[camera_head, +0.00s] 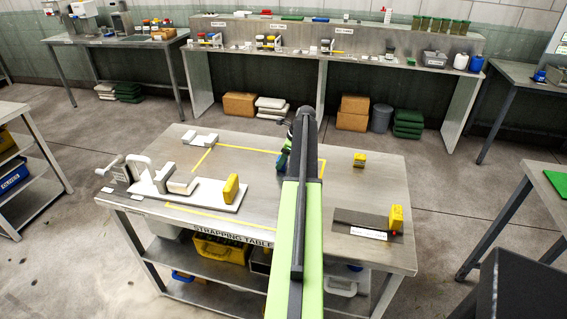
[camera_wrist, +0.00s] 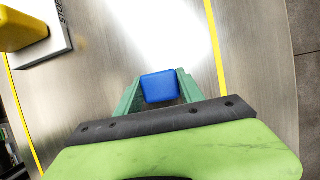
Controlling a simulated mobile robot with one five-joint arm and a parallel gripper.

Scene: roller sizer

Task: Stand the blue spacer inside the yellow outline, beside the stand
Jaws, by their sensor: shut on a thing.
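The blue spacer (camera_wrist: 160,87) sits between the two green fingers of my gripper (camera_wrist: 159,88), which is shut on it. In the head view only a small blue part of it (camera_head: 281,163) shows beside my arm, which hides most of the gripper. I cannot tell whether the spacer touches the table. The yellow outline (camera_head: 248,150) is marked on the table; its lines run on both sides of the gripper in the wrist view (camera_wrist: 216,62). The white-based stand (camera_head: 205,197) is left of the gripper, with a yellow block (camera_head: 231,188) upright on its right end.
The strapping table (camera_head: 345,215) has a small yellow block (camera_head: 359,160) on its right side. A dark plate (camera_head: 357,222) with another yellow block (camera_head: 396,218) lies at the front right. A small white piece (camera_head: 200,138) lies at the back left. Bare tabletop surrounds the gripper.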

